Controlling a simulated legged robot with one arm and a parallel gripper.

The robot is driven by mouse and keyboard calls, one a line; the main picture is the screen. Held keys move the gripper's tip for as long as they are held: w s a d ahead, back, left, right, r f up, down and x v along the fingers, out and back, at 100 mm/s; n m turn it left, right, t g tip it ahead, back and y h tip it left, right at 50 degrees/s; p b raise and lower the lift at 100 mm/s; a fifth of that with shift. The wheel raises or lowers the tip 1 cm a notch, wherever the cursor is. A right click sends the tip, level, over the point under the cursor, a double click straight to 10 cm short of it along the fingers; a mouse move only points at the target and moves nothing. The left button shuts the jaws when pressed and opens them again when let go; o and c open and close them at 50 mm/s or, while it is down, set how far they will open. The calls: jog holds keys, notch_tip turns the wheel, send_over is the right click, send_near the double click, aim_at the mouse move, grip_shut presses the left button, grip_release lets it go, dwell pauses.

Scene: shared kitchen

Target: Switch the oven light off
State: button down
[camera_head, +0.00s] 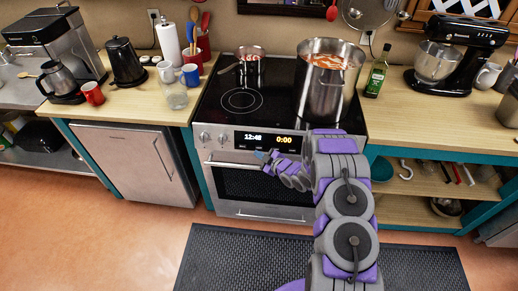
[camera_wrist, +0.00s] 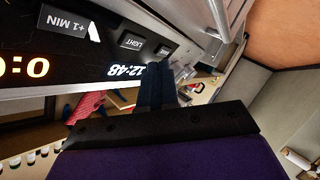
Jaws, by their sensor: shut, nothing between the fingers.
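The oven (camera_head: 262,212) stands below the black cooktop. Its control panel has a lit clock reading 12:48 and a 0:00 timer. In the wrist view, the LIGHT button (camera_wrist: 133,42) is a dark rectangle on the panel, beside the +1 MIN button (camera_wrist: 68,24). My gripper (camera_head: 262,155) is in front of the panel, just below the clock; its shut, empty fingertips show in the wrist view (camera_wrist: 155,85) close to the LIGHT button. I cannot tell whether they touch the panel. The oven window (camera_head: 238,182) looks dark, partly hidden by my arm.
A large steel pot (camera_head: 325,90) stands at the cooktop's right and a small pot (camera_head: 251,68) at its back. Knobs (camera_head: 205,137) sit left of the clock. The oven handle (camera_head: 228,164) juts out below the panel. A dark mat (camera_head: 230,262) lies in front.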

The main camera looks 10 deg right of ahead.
jog(key=s, duration=0.1)
jog(key=s+r, duration=0.1)
jog(key=s+a, duration=0.1)
jog(key=shift+s+a+r, duration=0.1)
jog(key=shift+s+r, duration=0.05)
jog(key=shift+s, duration=0.25)
dwell(0.3)
